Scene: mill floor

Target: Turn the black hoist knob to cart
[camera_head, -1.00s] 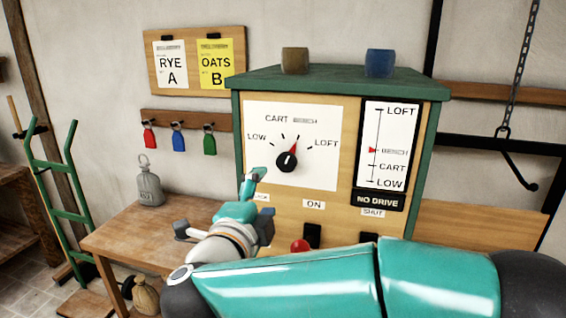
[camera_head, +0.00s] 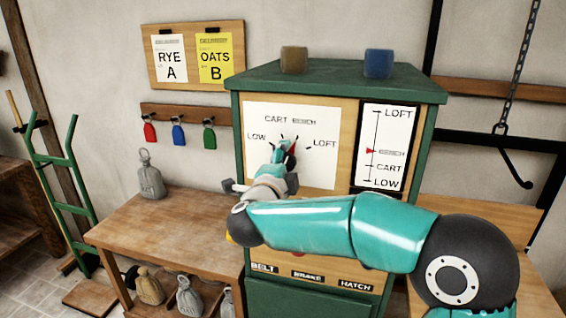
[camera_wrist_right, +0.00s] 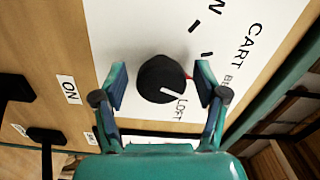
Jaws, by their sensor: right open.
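The black hoist knob (camera_wrist_right: 160,78) sits on a white dial plate (camera_head: 262,120) marked LOW, CART, BENCH and LOFT. In the head view my right gripper (camera_head: 282,152) covers most of the knob; the red pointer tip shows at its upper right, toward BENCH. In the right wrist view my right gripper (camera_wrist_right: 162,84) is open, one finger on each side of the knob, with small gaps apparent. The level gauge (camera_head: 385,140) has its red marker at BENCH. My left gripper is not in view.
The green-framed cabinet (camera_head: 340,78) carries a brown cup (camera_head: 293,60) and a blue cup (camera_head: 379,63) on top. BELT, BRAKE and HATCH labels are below my right arm. A wooden table (camera_head: 165,228) with a grey weight (camera_head: 150,176) stands left. A chain hook (camera_head: 515,165) hangs at right.

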